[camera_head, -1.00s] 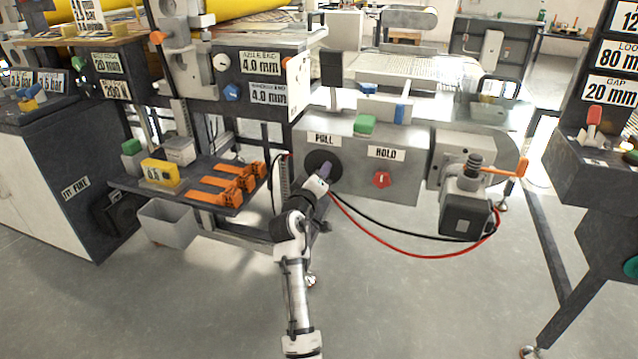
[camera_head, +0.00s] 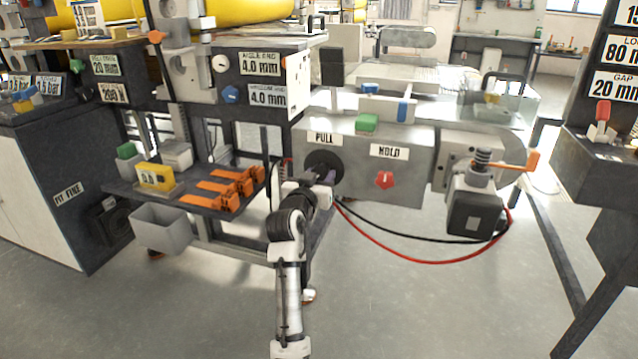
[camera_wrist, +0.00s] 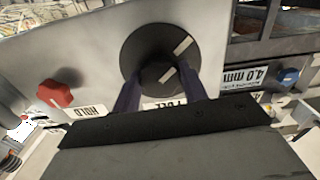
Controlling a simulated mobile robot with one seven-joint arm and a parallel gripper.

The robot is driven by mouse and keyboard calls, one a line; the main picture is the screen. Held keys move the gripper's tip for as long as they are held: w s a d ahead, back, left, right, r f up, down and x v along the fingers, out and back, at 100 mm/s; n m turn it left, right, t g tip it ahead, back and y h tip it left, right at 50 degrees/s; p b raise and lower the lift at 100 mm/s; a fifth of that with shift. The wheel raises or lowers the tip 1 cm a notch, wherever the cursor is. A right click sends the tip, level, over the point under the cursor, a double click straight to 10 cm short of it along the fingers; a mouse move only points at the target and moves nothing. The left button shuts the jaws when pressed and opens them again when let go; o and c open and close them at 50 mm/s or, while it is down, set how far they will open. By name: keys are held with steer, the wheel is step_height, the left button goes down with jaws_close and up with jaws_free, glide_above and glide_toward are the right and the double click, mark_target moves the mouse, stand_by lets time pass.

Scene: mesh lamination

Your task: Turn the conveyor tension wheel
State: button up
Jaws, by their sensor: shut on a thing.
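The wheel (camera_head: 321,160) is a black round disc with a smaller black knob at its centre, under the PULL label on the grey machine box. In the wrist view the disc (camera_wrist: 137,40) and the knob (camera_wrist: 158,78) each carry a white line, roughly aligned with each other. My gripper (camera_head: 329,176) reaches the wheel from the front. Its two dark fingers sit on either side of the knob in the wrist view (camera_wrist: 157,82), shut on it. My gripper and wrist hide the wheel's lower part in the head view.
A red knob (camera_head: 384,180) labelled HOLD sits right of the wheel, with a green button (camera_head: 367,123) above. Red and black cables (camera_head: 430,261) hang below. A shelf with orange clamps (camera_head: 232,187) and a grey bin (camera_head: 160,229) stand left. The floor in front is clear.

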steer(key=shift+f+m+b, duration=0.1)
steer(key=shift+m+b, duration=0.25)
steer(key=shift+m, duration=0.35)
steer(key=o, duration=1)
steer(key=shift+s, duration=0.1)
